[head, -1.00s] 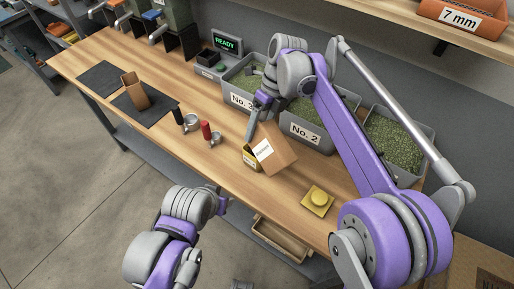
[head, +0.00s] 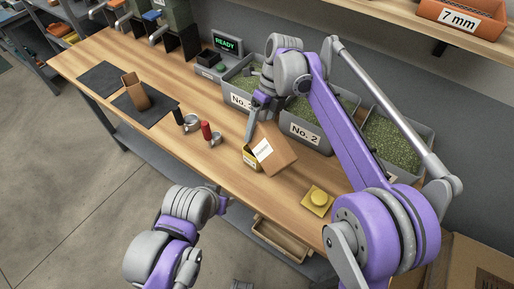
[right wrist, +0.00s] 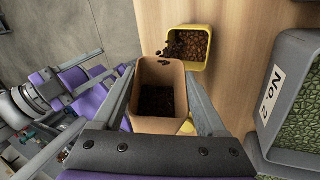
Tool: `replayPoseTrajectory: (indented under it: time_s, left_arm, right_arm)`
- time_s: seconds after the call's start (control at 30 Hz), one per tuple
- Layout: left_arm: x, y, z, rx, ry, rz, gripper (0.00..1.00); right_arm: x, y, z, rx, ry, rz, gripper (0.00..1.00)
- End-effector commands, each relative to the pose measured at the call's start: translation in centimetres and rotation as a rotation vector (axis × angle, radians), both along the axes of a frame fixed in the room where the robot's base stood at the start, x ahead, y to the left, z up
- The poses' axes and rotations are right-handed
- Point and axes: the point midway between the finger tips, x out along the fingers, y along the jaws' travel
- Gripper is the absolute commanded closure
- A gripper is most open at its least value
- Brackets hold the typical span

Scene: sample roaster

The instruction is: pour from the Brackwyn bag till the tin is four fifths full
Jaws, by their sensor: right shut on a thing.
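A brown paper bag (head: 277,149) with a white label, too small to read, is tilted above the yellow tin (head: 250,158). My right gripper (head: 262,122) is shut on the bag. In the right wrist view the bag's open mouth (right wrist: 160,75) shows dark beans inside. The tin (right wrist: 206,65) is beside the mouth and holds brown beans, with several dark beans at its near rim. Some inner wall shows above the beans; the exact level is hard to tell. My left gripper (head: 222,202) is low before the bench's front edge; its fingers are too small to judge.
A yellow lid-like piece (head: 319,199) lies on the bench right of the tin. Grey bins (head: 305,131) of green beans stand behind.

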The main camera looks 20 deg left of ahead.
Motion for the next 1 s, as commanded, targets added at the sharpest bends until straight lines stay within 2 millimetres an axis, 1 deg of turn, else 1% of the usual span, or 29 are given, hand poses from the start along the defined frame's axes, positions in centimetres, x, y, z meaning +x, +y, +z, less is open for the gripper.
replayPoseTrajectory:
  time_s: [0.17, 0.6, 0.77, 1.0]
  left_arm:
    - [-0.06, 0.00, -0.18, 0.000, 0.001, 0.000, 0.50]
    - [0.07, 0.00, 0.17, 0.000, -0.001, 0.000, 0.50]
    - [-0.03, 0.00, -0.09, 0.000, 0.001, 0.000, 0.50]
    - [-0.03, 0.00, -0.07, 0.000, 0.001, 0.000, 0.50]
  right_arm:
    - [-0.01, 0.00, -0.31, -0.001, 0.001, 0.000, 0.92]
    - [0.15, 0.14, -0.18, -0.018, 0.016, 0.001, 0.92]
    - [0.07, 0.10, -0.58, -0.020, 0.018, 0.001, 0.92]
    - [0.09, 0.11, -0.54, -0.019, 0.017, 0.000, 0.92]
